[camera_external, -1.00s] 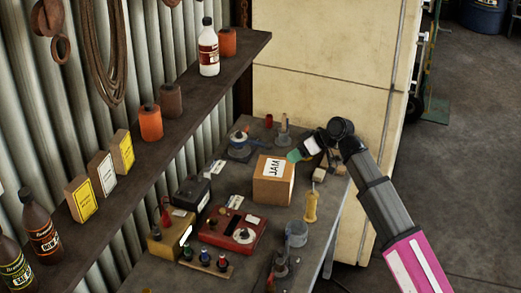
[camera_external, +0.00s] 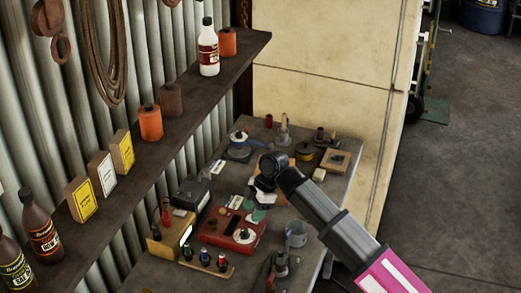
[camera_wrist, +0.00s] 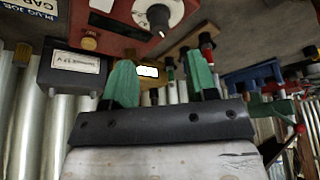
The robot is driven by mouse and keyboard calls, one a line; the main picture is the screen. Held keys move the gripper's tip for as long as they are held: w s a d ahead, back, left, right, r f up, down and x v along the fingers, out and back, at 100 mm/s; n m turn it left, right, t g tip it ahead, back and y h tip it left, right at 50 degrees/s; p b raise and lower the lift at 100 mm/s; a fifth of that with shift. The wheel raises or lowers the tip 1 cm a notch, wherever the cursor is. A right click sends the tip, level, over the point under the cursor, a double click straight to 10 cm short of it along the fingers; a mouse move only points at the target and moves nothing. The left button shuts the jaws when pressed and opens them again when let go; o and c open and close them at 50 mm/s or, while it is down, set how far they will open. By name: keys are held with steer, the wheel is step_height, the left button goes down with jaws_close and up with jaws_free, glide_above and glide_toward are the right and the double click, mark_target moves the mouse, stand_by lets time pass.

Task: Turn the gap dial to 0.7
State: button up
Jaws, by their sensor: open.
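A red metal unit (camera_external: 216,232) lies on the bench in the external view. A white round dial (camera_external: 243,235) with a dark knob sits at its right end. In the wrist view the white dial (camera_wrist: 178,10) and its dark knob (camera_wrist: 160,15) show at the top edge, partly cut off. I cannot read its scale or setting. My gripper (camera_external: 256,208) is above the far side of the red unit, apart from the dial. Its green fingers (camera_wrist: 162,80) are open with nothing held between them.
A metal cup (camera_external: 296,233) stands right. A shelf (camera_external: 185,95) runs above along the wall.

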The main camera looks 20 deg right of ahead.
mark_target(245, 230)
steer(key=x, duration=0.8)
steer(key=shift+c, duration=0.3)
steer(key=c, duration=0.9)
